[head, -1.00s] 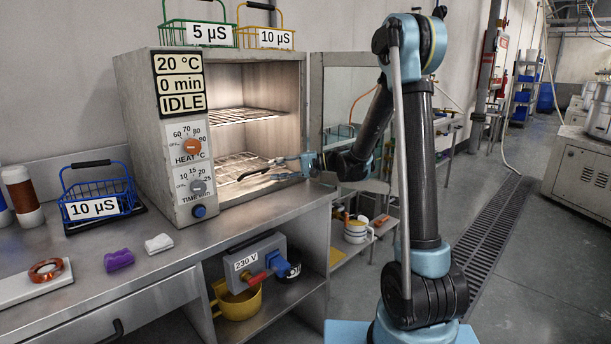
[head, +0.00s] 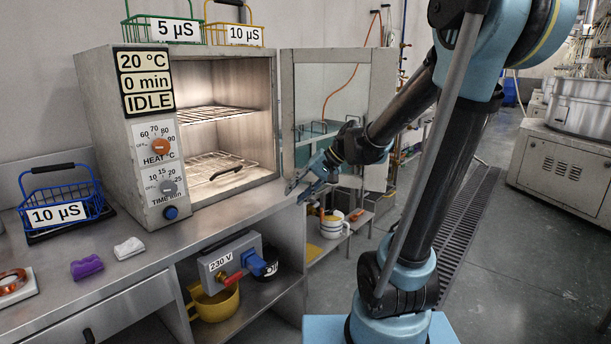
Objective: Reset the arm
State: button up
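My arm bends down from the upper right, and my gripper (head: 306,191) hangs in front of the open oven door, right of the oven mouth and near the bench's right end. It looks empty, with its fingers apart. The oven (head: 188,215) stands on the bench with its door (head: 375,110) swung open to the right. Its panel reads 20 °C, 0 min, IDLE. Two wire racks (head: 205,113) sit inside, and a dark handle (head: 227,173) shows at the lower rack.
A blue basket (head: 60,212) marked 10 µS stands left on the bench (head: 120,285), near a purple cloth (head: 87,266) and a white one (head: 129,248). Green (head: 140,30) and yellow (head: 238,34) baskets stand on the oven. A 230 V box (head: 230,262) and yellow pot (head: 214,302) sit below.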

jog(key=s+d+f+h, duration=0.4)
jog(key=s+d, duration=0.4)
jog(key=d, duration=0.2)
jog(key=s+d+f+t+h, duration=0.1)
jog(key=s+d+f+h, duration=0.3)
jog(key=s+d, duration=0.5)
notch_tip(320, 180, down, 2)
jog(key=shift+s+d+f+h, duration=0.1)
jog(key=shift+s+d+h, duration=0.2)
jog(key=shift+d, duration=0.9)
jog(key=shift+w+f, duration=0.2)
jog(key=shift+w, duration=0.3)
jog(key=shift+d, duration=0.1)
